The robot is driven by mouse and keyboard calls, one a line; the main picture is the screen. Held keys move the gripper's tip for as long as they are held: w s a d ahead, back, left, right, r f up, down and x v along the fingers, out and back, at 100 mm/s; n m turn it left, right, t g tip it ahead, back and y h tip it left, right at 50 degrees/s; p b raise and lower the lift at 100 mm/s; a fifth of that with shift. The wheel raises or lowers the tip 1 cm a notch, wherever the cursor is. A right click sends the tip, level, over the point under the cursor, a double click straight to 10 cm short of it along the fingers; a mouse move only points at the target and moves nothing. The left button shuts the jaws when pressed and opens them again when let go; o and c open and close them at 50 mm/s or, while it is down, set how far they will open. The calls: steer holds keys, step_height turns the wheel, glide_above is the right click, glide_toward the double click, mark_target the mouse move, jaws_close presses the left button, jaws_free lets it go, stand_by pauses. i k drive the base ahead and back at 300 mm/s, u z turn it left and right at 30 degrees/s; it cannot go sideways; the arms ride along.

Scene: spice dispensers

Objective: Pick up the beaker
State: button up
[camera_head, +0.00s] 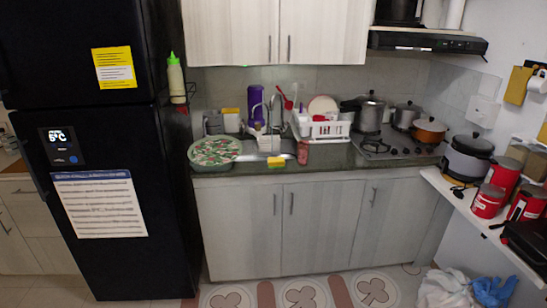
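I cannot make out a beaker with certainty in the head view. Small, pale items stand around the sink (285,147), but they are too small to tell whether one is a beaker. My gripper and arm are not in view.
A black fridge (90,250) stands at the left. The dark counter (340,158) holds a round patterned tray (214,151), a white dish rack (327,130) and a stove (393,147) with pots. A white shelf (450,190) at the right holds red canisters (488,202). Bags (445,290) lie on the floor.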

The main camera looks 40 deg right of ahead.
mark_target(303, 153)
steer(key=u, duration=0.1)
steer(key=i, duration=1)
steer(key=u, duration=0.15)
steer(key=k, duration=0.95)
steer(key=z, duration=0.15)
steer(key=i, duration=0.7)
